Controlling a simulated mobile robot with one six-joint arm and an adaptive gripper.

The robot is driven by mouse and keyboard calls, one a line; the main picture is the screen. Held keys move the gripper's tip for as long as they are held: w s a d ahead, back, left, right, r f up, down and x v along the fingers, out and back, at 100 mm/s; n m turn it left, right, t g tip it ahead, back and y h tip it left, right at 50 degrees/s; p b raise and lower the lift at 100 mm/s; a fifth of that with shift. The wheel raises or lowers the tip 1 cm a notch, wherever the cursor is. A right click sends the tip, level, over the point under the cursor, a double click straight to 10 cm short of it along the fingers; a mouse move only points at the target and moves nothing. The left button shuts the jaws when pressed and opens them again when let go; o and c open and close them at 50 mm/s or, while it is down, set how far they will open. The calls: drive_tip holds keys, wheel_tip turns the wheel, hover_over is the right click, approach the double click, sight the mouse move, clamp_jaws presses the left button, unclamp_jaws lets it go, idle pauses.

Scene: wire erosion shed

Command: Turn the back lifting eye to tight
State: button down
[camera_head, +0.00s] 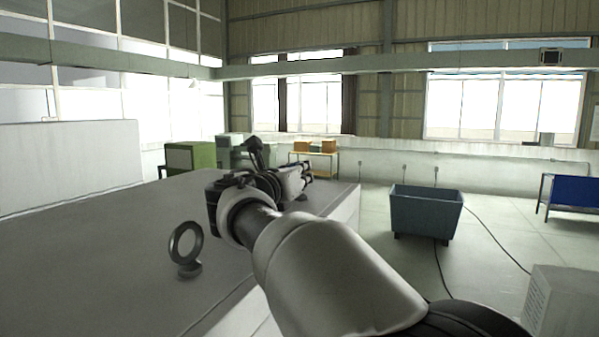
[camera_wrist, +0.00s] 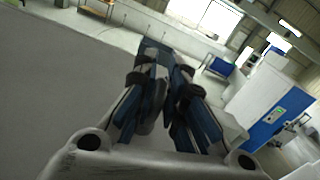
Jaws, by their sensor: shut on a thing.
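The near lifting eye (camera_head: 186,246), a grey metal ring on a round collar, stands upright on a large grey flat-topped block (camera_head: 90,235) in the head view. My gripper (camera_head: 262,172) is beyond it, low over the block's far right part. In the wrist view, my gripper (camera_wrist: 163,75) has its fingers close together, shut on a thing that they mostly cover. By its place this is the back lifting eye; its ring and collar cannot be made out in either view, so its tightness cannot be seen.
A blue-grey bin (camera_head: 427,213) stands on the floor right of the block, with cables (camera_head: 490,238) behind it. A green cabinet (camera_head: 190,157) and a table with boxes (camera_head: 315,153) are at the back.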

drive_tip(key=shift+d+r, duration=0.1)
drive_tip(key=shift+r, duration=0.05)
drive_tip(key=c, duration=1.7)
unclamp_jaws()
drive_tip(key=shift+d, duration=0.15)
wheel_tip(320, 180, up, 10)
drive_tip(key=shift+f, duration=0.1)
